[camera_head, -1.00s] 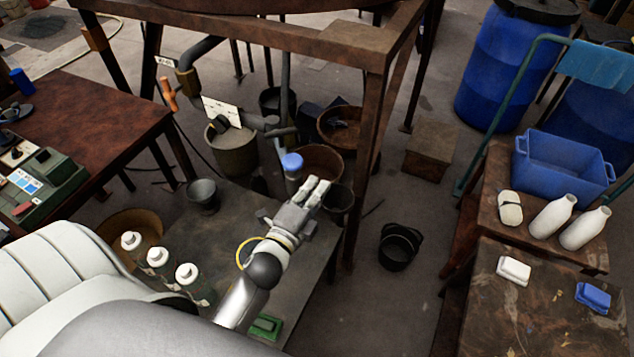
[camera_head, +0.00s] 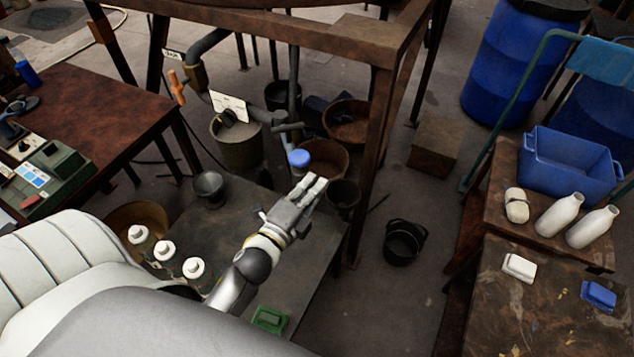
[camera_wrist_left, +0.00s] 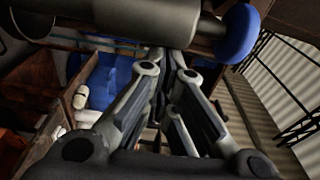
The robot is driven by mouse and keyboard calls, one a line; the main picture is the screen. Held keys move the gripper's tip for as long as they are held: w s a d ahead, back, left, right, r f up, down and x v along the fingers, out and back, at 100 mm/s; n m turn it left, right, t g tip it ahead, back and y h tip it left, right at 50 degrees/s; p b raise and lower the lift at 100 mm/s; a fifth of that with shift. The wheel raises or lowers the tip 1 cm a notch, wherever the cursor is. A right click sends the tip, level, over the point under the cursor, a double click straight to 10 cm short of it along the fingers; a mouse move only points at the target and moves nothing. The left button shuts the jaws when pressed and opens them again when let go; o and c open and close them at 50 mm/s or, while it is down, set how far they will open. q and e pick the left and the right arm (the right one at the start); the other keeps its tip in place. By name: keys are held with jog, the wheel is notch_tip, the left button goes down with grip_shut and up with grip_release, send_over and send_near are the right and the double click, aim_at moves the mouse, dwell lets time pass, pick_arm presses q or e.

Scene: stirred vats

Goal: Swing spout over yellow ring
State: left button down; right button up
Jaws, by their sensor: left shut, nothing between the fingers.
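A grey pipe with a blue end (camera_head: 299,158), which looks like the spout, hangs behind the grey table, under the rusty frame. In the left wrist view, a thick grey cylinder with a blue end (camera_wrist_left: 238,36) crosses just above my fingers. My left gripper (camera_head: 315,184) is shut and empty, just below and right of the blue end in the head view. I cannot tell whether it touches the pipe. The yellow ring is mostly or wholly hidden behind my left forearm on the grey table (camera_head: 222,235). My right gripper is not in view.
A dark cup (camera_head: 209,190), white-capped bottles (camera_head: 165,251) and a green block (camera_head: 269,319) are on the grey table. A rusty post (camera_head: 375,140) and a dark pot (camera_head: 343,196) are close to my gripper. A black bucket (camera_head: 402,245) stands on the floor.

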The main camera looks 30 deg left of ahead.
pick_arm(q)
jog(key=s+a+m+h, duration=0.1)
jog(key=s+a+h, duration=0.1)
jog(key=s+a+m+h, duration=0.2)
jog(key=s+a, duration=0.1)
jog(key=shift+a+f+g+h+p, duration=0.1)
jog(key=shift+a+g+h+p, duration=0.2)
jog(key=shift+g+h, duration=0.1)
jog(key=s+a+m+g+h+b, duration=0.2)
jog(key=s+a+m+h+b, duration=0.1)
jog(key=a, duration=0.7)
jog(key=shift+s+a+m+g+h, duration=0.2)
jog(key=shift+s+m+g+h, duration=0.35)
jog(key=shift+h, duration=0.75)
jog(key=shift+w+r+t, duration=0.1)
jog(key=shift+r+t, duration=0.1)
jog(key=shift+t, duration=0.05)
jog(key=shift+d, duration=0.1)
